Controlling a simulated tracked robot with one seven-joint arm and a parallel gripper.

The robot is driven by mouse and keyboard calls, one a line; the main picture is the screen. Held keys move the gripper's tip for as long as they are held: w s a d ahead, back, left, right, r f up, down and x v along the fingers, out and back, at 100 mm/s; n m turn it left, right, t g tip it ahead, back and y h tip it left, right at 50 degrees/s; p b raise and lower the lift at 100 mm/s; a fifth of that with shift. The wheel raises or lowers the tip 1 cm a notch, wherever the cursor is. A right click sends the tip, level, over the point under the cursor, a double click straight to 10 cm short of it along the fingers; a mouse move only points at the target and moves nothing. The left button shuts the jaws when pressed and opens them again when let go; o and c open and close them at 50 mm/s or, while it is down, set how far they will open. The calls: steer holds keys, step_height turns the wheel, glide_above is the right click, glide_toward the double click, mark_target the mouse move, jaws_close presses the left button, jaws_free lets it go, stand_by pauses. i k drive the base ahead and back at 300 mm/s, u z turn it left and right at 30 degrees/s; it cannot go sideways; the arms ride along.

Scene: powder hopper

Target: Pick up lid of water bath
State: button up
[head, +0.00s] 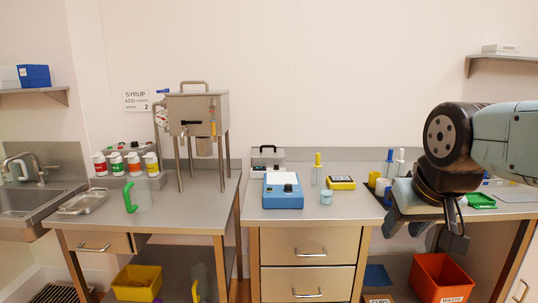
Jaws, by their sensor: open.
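A small grey metal box (261,161) with a dark handle on its top (267,148) stands at the back of the middle counter, against the wall; it looks like the water bath with its lid on. Its front is partly hidden by a blue benchtop device. My gripper (453,240) hangs at the right, pointing down, near the front edge of the right counter. It is open and holds nothing that I can see. It is far to the right of the grey box and apart from it.
The blue device (283,191), a light blue cup (326,198), a yellow-black instrument (341,183) and pipettes (317,168) stand near the box. A steel hopper (198,108) on legs stands left. An orange waste bin (441,279) is below my gripper.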

mark_target(261, 152)
steer(key=k, duration=0.6)
steer(key=u, duration=0.5)
steer(key=i, duration=0.95)
steer(key=u, duration=0.45)
steer(key=i, duration=1.15)
steer(key=z, duration=0.55)
steer(key=i, duration=0.45)
steer(key=z, duration=0.25)
steer(key=k, duration=0.75)
steer(key=z, duration=0.2)
